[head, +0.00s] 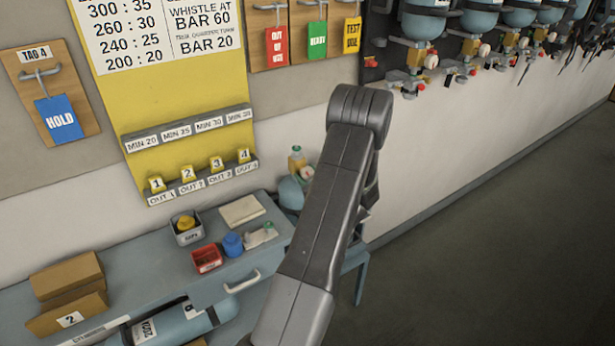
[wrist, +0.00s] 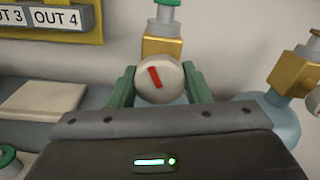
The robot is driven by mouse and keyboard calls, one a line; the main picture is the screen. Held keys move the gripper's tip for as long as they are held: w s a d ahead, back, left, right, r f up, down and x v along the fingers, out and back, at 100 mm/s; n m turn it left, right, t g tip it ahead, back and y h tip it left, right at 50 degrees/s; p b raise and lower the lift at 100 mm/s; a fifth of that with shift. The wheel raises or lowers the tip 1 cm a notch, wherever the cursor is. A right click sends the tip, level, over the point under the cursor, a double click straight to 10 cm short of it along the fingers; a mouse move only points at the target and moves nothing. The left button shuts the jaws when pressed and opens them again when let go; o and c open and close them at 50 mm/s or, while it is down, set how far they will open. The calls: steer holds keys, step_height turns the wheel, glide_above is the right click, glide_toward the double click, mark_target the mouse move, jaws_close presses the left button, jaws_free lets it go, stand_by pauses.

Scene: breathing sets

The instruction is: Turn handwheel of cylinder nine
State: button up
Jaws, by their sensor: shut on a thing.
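The red mark slants slightly from upright. A brass valve block (wrist: 162,47) with a pale green top is right behind the wheel. In the head view a blue cylinder (head: 290,194) stands at the right end of the bench, partly behind my arm. No cylinder number can be read.
A second brass valve (wrist: 292,74) stands close on the right, over a rounded blue body (wrist: 275,120). The blue-grey bench (head: 150,262) holds a red box (head: 207,259), a blue pot (head: 232,244) and a pad (head: 242,211). Wall cylinders (head: 424,25) hang upper right. Floor at right is clear.

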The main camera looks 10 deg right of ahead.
steer(key=shift+f+m+b, duration=0.1)
steer(key=shift+m+b, duration=0.55)
steer(key=shift+m, duration=0.25)
steer(key=shift+a+m+b, duration=0.1)
steer(key=shift+m+b, duration=0.5)
steer(key=shift+m, duration=1.2)
steer(key=o, duration=1)
steer(key=b+v, duration=0.3)
steer(key=v, duration=1.1)
steer(key=shift+w+r, duration=0.15)
steer(key=shift+r, duration=0.05)
